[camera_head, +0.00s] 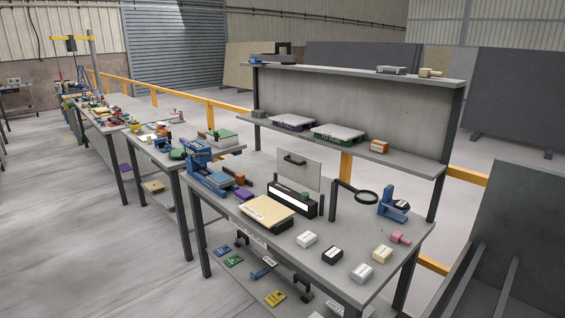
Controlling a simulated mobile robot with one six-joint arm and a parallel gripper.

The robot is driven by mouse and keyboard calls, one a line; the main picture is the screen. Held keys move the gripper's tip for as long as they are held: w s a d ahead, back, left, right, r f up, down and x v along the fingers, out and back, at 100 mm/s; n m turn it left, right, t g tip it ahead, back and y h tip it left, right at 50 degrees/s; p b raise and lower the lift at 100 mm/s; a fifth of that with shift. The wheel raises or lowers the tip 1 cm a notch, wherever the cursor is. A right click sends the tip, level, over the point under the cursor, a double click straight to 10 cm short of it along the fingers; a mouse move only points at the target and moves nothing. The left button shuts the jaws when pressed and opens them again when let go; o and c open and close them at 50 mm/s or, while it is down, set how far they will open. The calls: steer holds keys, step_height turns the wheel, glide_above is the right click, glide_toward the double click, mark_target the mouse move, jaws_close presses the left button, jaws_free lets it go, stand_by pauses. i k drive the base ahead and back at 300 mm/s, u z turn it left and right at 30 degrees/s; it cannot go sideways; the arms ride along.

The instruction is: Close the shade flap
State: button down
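A light grey flat panel with a dark handle, which looks like the shade flap (301,176), stands upright at the back of the near workbench. A black box (312,204) with a white front strip sits just in front of its lower part. The panel appears raised and tilted slightly back; I cannot see how it is hinged. My gripper is not in view.
The workbench (290,249) also holds a beige-topped block (266,214), a blue device (205,171), a magnifier (365,196), a blue stand (393,204) and several small boxes in front. A shelf (350,150) with cases runs behind. Open floor (110,250) lies left.

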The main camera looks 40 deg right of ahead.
mark_target(305, 171)
steer(key=u, duration=0.1)
steer(key=i, duration=1.2)
steer(key=u, duration=0.55)
